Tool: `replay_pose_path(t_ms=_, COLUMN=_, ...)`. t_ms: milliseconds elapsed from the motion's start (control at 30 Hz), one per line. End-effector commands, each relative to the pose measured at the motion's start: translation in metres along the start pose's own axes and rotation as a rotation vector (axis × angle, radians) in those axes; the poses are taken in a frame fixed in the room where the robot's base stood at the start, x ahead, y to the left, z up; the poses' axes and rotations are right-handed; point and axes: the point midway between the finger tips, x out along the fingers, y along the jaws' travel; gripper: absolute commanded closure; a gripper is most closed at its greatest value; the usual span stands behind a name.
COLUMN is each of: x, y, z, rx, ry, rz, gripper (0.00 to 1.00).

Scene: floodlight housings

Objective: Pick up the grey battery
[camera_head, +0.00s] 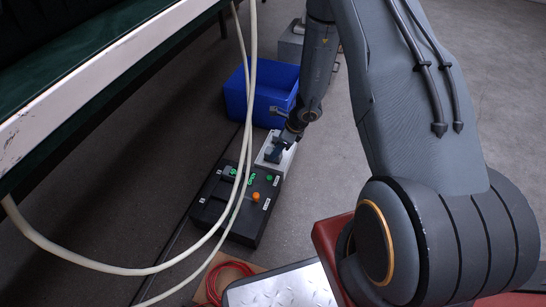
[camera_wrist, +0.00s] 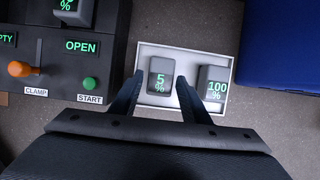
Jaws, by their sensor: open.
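Two dark grey batteries stand in a pale tray (camera_wrist: 200,57) in the wrist view. One reads 5 % (camera_wrist: 165,68) and the other, to its right, reads 100 % (camera_wrist: 214,82). Both look grey. My gripper (camera_wrist: 160,77) is open, its fingertips on either side of the 5 % battery in the picture; I cannot tell whether they touch it. The 100 % battery is outside the right finger. In the head view my gripper (camera_head: 273,153) is over the tray (camera_head: 264,161) and hides much of it. A third dark block with a green % sign (camera_wrist: 76,10) sits on the black station.
The black station (camera_head: 230,218) has an orange knob marked CLAMP, a green START button and a lit OPEN label. A blue crate (camera_head: 236,97) stands behind the tray. Pale hoses (camera_head: 245,110) hang in front. A red cable (camera_head: 215,280) lies near the front.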

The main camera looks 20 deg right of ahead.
Motion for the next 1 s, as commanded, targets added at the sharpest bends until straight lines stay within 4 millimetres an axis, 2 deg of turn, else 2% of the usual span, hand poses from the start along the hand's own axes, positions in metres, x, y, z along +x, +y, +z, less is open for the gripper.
replay_pose_path(t_ms=33, x=0.009, y=0.0, z=-0.001, rx=-0.001, ry=0.001, rz=0.001, gripper=0.58)
replay_pose_path(t_ms=233, x=0.035, y=-0.001, z=-0.001, rx=-0.001, ry=0.001, rz=0.001, gripper=0.58)
replay_pose_path(t_ms=533, x=0.039, y=-0.001, z=0.0, rx=-0.001, ry=0.0, rz=0.0, gripper=0.58)
replay_pose_path(t_ms=800, x=0.038, y=-0.001, z=0.0, rx=-0.001, ry=0.0, rz=0.0, gripper=0.99)
replay_pose_path(t_ms=1000, x=0.038, y=-0.001, z=0.001, rx=-0.001, ry=0.0, rz=0.0, gripper=0.98)
